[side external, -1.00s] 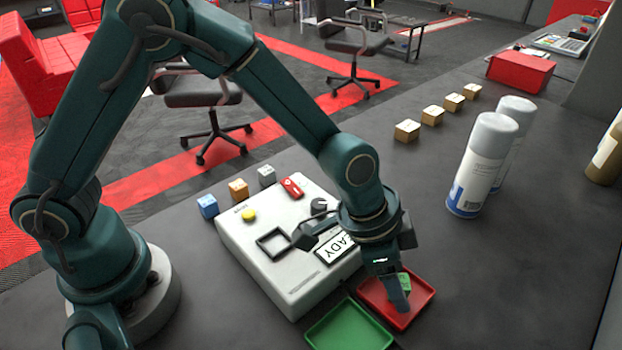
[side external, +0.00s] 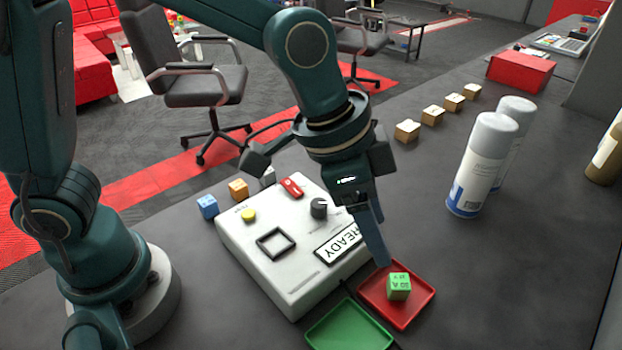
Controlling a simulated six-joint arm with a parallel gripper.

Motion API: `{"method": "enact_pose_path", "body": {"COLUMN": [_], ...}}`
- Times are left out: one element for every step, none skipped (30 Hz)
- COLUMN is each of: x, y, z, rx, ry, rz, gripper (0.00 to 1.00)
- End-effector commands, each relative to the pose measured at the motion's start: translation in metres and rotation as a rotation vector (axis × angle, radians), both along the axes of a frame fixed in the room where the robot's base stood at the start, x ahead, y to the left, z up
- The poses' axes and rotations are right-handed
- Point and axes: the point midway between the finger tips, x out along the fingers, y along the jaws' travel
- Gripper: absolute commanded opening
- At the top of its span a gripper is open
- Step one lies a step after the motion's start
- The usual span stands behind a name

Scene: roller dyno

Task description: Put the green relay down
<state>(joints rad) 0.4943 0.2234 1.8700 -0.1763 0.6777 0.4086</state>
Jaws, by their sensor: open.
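The green relay (side external: 398,287) is a small green cube with dark markings on its faces. It sits in the red tray (side external: 418,316), near the tray's middle. My gripper (side external: 378,245) is open and empty, above the far left part of the red tray and apart from the relay. Only one finger shows clearly; the other is hidden behind it. The green tray (side external: 348,330) is empty and lies just left of the red tray.
A white test box (side external: 290,275) with a square socket, knob and READY label stands left of the trays. Blue (side external: 207,207), orange (side external: 238,190) and grey cubes line its far side. Spray cans (side external: 482,165) stand to the right. Several tan cubes (side external: 407,131) sit farther back.

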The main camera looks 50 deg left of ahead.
Motion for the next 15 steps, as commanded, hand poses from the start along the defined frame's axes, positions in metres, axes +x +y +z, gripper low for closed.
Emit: {"method": "enact_pose_path", "body": {"x": [0.0,-0.001,-0.002,-0.003,-0.004,-0.006,-0.008,-0.011,-0.016,-0.02,-0.025,-0.032,-0.038,-0.044,-0.052], "y": [0.002,0.003,0.007,0.011,0.017,0.026,0.034,0.043,0.056,0.066,0.076,0.089,0.098,0.107,0.118], "z": [0.003,0.005,0.008,0.011,0.014,0.019,0.023,0.027,0.032,0.036,0.039,0.042,0.044,0.045,0.046], "rx": [-0.002,-0.002,-0.003,-0.004,-0.005,-0.008,-0.009,-0.012,-0.014,-0.017,-0.019,-0.02,-0.023,-0.025,-0.026], "ry": [-0.003,-0.004,-0.004,-0.006,-0.009,-0.013,-0.016,-0.02,-0.025,-0.029,-0.033,-0.039,-0.043,-0.047,-0.053], "rz": [0.004,0.009,0.021,0.034,0.052,0.084,0.111,0.143,0.19,0.23,0.268,0.321,0.36,0.399,0.451], "gripper": [0.64,0.64,0.64,0.64,0.64,0.64,0.64,0.64,0.64,0.64,0.64,0.64,0.64,0.64,0.64]}}
